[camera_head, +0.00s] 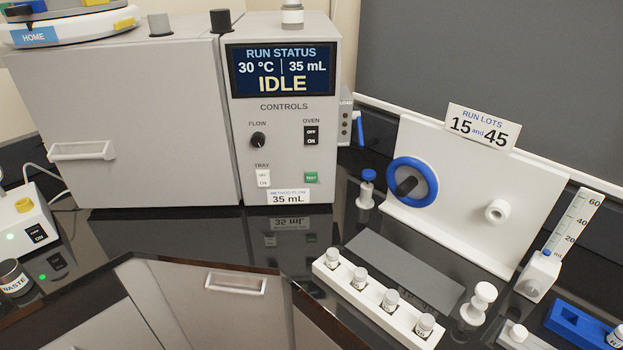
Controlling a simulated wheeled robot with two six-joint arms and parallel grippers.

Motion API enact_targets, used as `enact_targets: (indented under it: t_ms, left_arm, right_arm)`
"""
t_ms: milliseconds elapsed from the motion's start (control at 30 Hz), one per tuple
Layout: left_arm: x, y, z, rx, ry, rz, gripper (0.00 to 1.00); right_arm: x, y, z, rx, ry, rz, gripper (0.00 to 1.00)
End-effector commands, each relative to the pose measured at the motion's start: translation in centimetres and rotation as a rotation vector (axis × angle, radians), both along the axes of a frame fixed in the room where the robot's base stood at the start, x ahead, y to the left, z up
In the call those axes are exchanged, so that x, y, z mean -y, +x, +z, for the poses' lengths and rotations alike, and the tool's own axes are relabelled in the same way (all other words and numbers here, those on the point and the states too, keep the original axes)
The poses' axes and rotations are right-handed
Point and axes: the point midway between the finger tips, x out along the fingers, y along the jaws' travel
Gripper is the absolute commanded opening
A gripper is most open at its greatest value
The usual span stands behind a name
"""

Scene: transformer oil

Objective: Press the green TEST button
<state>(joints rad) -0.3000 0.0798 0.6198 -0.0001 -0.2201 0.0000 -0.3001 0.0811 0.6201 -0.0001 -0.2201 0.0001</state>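The green TEST button (311,177) is a small square at the lower right of the control panel (284,140) on the grey machine. Its face is unobstructed. The screen (281,71) above reads RUN STATUS, 30 °C, 35 mL, IDLE. A black FLOW knob (258,140), a black OVEN switch (311,136) and a white TRAY switch (263,178) share the panel. A METHOD FLOW 35 mL label (289,197) sits below the button. Neither of my grippers shows in the head view.
A white rack of several capped vials (345,292) stands at front right. Behind it is a white stand with a blue ring (413,182) and a RUN LOTS 15 and 45 sign (482,127). A waste jar (14,278) is at left. The dark counter before the machine is mostly clear.

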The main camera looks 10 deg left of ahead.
Motion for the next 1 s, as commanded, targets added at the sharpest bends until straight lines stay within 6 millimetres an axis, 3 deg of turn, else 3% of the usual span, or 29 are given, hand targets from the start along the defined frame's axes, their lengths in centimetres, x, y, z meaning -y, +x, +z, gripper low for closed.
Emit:
enact_targets:
  t_ms: [33,100,1000]
  left_arm:
    - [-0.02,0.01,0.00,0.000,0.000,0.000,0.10]
    - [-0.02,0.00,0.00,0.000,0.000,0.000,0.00]
    - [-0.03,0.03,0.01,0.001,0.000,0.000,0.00]
  right_arm:
    - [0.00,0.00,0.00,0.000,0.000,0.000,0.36]
    - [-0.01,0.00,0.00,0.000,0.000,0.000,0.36]
    - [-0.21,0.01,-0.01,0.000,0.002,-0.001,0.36]
